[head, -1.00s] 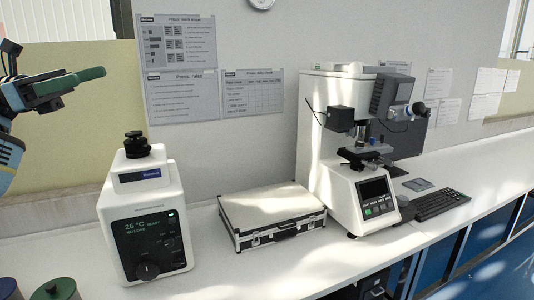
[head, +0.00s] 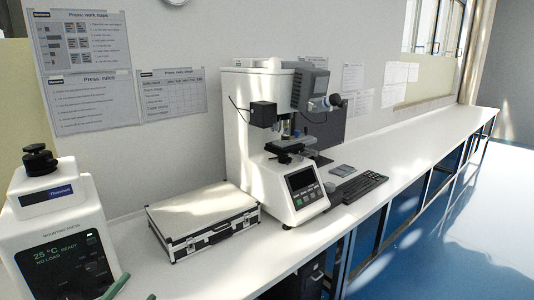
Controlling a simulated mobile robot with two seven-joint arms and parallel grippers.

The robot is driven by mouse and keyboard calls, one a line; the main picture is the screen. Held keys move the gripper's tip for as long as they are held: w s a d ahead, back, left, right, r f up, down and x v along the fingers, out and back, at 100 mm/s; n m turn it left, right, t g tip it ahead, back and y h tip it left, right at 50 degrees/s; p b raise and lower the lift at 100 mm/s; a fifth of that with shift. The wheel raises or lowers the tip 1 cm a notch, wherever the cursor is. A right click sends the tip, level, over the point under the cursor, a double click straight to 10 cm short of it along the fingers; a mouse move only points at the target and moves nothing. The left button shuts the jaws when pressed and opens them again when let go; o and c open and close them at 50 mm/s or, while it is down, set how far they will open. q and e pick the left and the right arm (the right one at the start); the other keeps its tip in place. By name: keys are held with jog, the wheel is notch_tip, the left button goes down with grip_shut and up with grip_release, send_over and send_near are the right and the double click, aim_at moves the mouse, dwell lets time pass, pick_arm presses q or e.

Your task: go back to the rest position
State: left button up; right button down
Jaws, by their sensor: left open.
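My left gripper (head: 138,288) shows only by its green fingertips at the bottom left edge of the head view. The tips are apart with nothing seen between them, so it is open. They appear in front of the lower right part of the white mounting press (head: 62,235), whose screen reads 25 °C, ready, no load. I cannot tell whether they touch it. The rest of the left arm is out of frame. My right gripper is not in view.
A silver case (head: 205,212) lies shut on the white bench (head: 300,242). The bench is clear further right. Blue floor (head: 430,250) lies open at right.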

pick_arm(q)
jog(key=s+d+f+n+g+y, duration=0.2)
jog(key=s+f+n, duration=0.3)
jog(key=s+f, duration=0.4)
jog(key=s+d+f+n+g+y, duration=0.2)
jog(key=s+d+f+n+g, duration=0.2)
jog(key=s+f, duration=0.5)
jog(key=s+d+f+n+g+y, duration=0.2)
jog(key=s+d+f+n+g, duration=0.2)
jog(key=s+f, duration=0.5)
jog(key=s+n, duration=0.2)
jog(key=s, duration=0.3)
jog(key=shift+s+f+n+g+y, duration=0.15)
jog(key=shift+s+n+g+y, duration=0.1)
jog(key=shift+n+g+y, duration=0.15)
